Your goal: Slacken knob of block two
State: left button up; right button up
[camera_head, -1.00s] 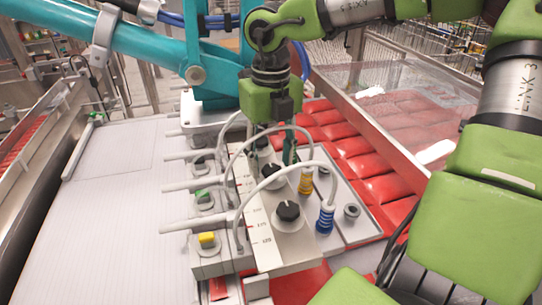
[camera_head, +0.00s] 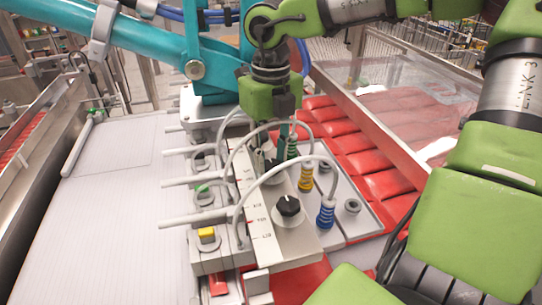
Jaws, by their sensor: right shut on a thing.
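The row of grey blocks has black knobs and a white scale strip (camera_head: 262,225). The nearest black knob (camera_head: 288,205) stands clear. My right gripper (camera_head: 272,160) points down over the middle block, shut on its knob. The fingers and a white hose hide most of that knob. Plugs with green (camera_head: 292,147), yellow (camera_head: 306,178) and blue (camera_head: 326,214) bands stand to the right of the blocks. My left gripper is not in view.
White hoses arch closely around the fingers. A yellow button (camera_head: 207,235) and a green button (camera_head: 203,189) sit left of the blocks. Red packs (camera_head: 365,160) lie to the right, beside a clear guard (camera_head: 400,105). A ribbed pale surface (camera_head: 110,215) is clear at left.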

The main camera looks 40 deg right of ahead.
jog(key=shift+f+n+b, duration=0.15)
jog(key=shift+n+b, duration=0.3)
jog(key=shift+n, duration=0.15)
jog(key=n+b, duration=0.1)
jog(key=n, duration=0.1)
jog(key=shift+n, duration=0.4)
jog(key=n+b, duration=0.1)
jog(key=n, duration=0.1)
jog(key=shift+a+n, duration=0.1)
jog(key=shift+n, duration=0.2)
jog(key=n, duration=0.3)
jog(key=shift+r+n+b, duration=0.2)
jog(key=shift+n+b, duration=0.15)
jog(key=shift+n, duration=0.05)
jog(key=n, duration=0.6)
jog(key=shift+s+a, duration=0.1)
jog(key=n, duration=0.6)
jog(key=shift+r+p, duration=0.1)
jog(key=shift+p, duration=0.2)
jog(key=shift+n, duration=0.4)
jog(key=o, duration=1.1)
jog(key=shift+s, duration=0.1)
